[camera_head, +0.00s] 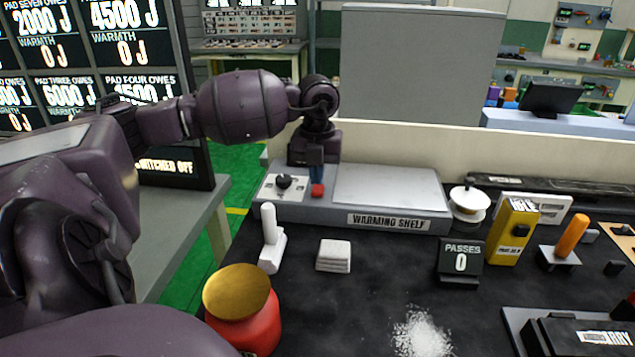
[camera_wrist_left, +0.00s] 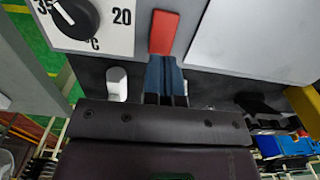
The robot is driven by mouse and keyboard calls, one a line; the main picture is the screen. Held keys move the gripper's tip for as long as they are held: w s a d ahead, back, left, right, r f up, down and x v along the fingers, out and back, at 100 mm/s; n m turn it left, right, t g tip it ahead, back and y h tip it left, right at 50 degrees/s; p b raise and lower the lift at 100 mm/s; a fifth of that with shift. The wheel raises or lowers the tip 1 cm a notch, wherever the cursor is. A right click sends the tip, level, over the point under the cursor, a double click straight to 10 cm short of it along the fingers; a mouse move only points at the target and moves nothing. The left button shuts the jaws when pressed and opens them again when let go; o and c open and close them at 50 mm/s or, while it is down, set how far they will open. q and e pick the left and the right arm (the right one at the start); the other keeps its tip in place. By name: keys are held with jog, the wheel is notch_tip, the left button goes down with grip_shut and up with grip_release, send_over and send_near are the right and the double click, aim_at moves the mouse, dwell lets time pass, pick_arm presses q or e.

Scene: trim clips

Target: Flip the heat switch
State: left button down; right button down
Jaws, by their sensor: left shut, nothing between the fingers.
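The heat switch is a small red rocker (camera_head: 317,190) on the front left of the grey warming shelf (camera_head: 390,190). It also shows as a red bar (camera_wrist_left: 164,30) in the left wrist view, beside a black dial (camera_wrist_left: 75,17) on a white plate. My left gripper (camera_head: 317,178) is shut and empty, its blue fingers pointing down at the switch. In the left wrist view the fingertips (camera_wrist_left: 164,60) are at the near end of the red bar; I cannot tell whether they touch it. My right gripper is not in view.
A dark board (camera_head: 170,165) at left reads "switched off", partly hidden by my arm. A passes counter (camera_head: 460,262) is further right.

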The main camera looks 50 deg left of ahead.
aim_at(318, 190)
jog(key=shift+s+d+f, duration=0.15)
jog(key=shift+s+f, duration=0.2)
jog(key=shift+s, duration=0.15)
pick_arm(q)
jog(key=shift+f, duration=0.2)
jog(key=shift+f, duration=0.1)
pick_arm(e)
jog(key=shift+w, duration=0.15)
pick_arm(q)
jog(key=shift+f, duration=0.2)
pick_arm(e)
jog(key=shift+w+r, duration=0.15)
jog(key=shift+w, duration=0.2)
pick_arm(q)
jog(key=shift+f, duration=0.2)
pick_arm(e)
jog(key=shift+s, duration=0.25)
pick_arm(q)
jog(key=shift+f, duration=0.15)
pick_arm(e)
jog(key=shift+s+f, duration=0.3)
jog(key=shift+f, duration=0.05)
pick_arm(q)
jog(key=shift+f, duration=0.2)
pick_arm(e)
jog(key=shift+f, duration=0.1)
